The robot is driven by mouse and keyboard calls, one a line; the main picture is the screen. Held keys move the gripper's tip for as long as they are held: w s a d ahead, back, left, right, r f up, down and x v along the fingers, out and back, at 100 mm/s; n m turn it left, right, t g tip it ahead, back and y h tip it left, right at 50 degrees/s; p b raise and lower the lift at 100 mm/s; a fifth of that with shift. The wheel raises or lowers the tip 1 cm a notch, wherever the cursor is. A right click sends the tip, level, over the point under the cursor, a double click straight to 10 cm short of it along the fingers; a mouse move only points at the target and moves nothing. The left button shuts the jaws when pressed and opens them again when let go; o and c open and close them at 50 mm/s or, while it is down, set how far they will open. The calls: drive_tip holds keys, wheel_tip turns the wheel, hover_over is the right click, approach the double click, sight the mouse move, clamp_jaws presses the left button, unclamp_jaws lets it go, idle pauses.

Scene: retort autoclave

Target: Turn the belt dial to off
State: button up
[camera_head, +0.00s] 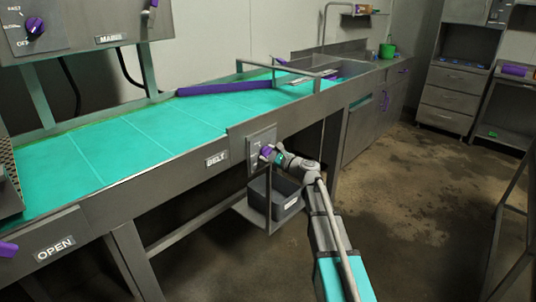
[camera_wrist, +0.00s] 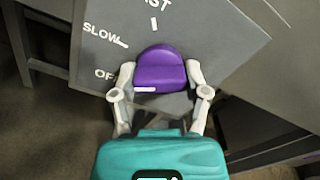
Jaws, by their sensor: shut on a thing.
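The belt dial is a purple knob (camera_wrist: 160,68) on a grey panel (camera_wrist: 215,45) marked SLOW, OFF and a partly cut-off word ending in ST. In the head view the dial (camera_head: 266,151) is on the front of the belt table, right of a BELT label (camera_head: 216,159). My gripper (camera_wrist: 160,76) is shut on the dial, one pale finger on each side. It also shows at the panel in the head view (camera_head: 273,154). A white mark shows on the dial's lower left edge; I cannot tell for sure which setting it points to.
The turquoise belt (camera_head: 130,140) runs above the panel. A grey bin (camera_head: 274,198) sits on a shelf just below my gripper. Another purple dial (camera_head: 35,28) is on a box at upper left. A sink (camera_head: 345,68) lies at the far end. The floor at right is open.

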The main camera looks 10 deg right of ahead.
drive_tip(key=shift+n, duration=1.3)
drive_tip(key=o, duration=1.2)
drive_tip(key=shift+c, duration=0.2)
drive_tip(key=v, duration=1.2)
